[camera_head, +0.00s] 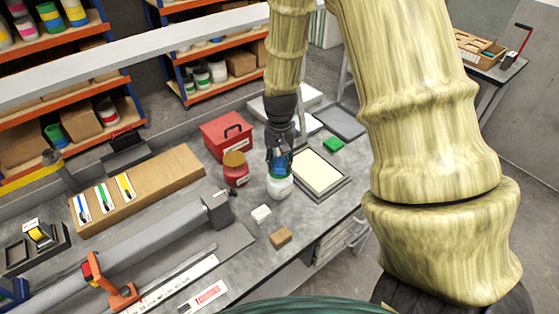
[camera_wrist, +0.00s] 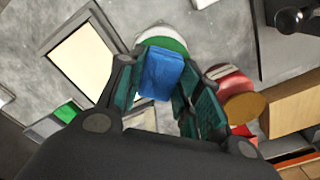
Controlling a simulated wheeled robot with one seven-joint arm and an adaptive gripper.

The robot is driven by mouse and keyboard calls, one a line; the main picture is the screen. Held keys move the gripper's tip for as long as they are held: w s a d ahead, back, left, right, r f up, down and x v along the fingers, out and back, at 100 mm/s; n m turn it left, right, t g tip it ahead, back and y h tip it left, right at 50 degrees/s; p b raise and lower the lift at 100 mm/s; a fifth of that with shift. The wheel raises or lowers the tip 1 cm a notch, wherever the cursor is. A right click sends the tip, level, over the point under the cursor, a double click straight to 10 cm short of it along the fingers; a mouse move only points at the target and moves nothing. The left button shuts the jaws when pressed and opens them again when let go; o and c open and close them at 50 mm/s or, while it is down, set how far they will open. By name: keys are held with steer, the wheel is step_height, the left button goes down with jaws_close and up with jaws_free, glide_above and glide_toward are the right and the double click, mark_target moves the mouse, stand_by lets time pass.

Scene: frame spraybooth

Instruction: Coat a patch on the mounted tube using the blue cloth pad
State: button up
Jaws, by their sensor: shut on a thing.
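My gripper (camera_head: 280,152) points down at the middle of the bench, shut on the blue cloth pad (camera_head: 279,163). In the wrist view the pad (camera_wrist: 161,73) sits between the fingers (camera_wrist: 155,95). A white jar (camera_head: 280,188) with green at its top stands directly below the pad. The jar (camera_wrist: 163,31) is partly hidden behind the pad in the wrist view. The pad is at the jar's mouth; I cannot tell whether it touches the green. The mounted tube (camera_head: 150,246) is a long grey tube lying across the left front of the bench, apart from my gripper.
A red jar with a brown lid (camera_head: 236,174) stands close left of the white jar. A red box (camera_head: 227,137) is behind it, and a framed tray (camera_head: 345,182) is to the right. A white block (camera_head: 261,214) and brown block (camera_head: 280,238) lie in front. An orange clamp (camera_head: 112,284) stands by the tube.

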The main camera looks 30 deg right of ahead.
mark_target(280, 163)
steer(key=shift+f, duration=0.35)
stand_by(0.8)
steer(key=shift+r+p, duration=2.7)
steer(key=shift+r, duration=0.8)
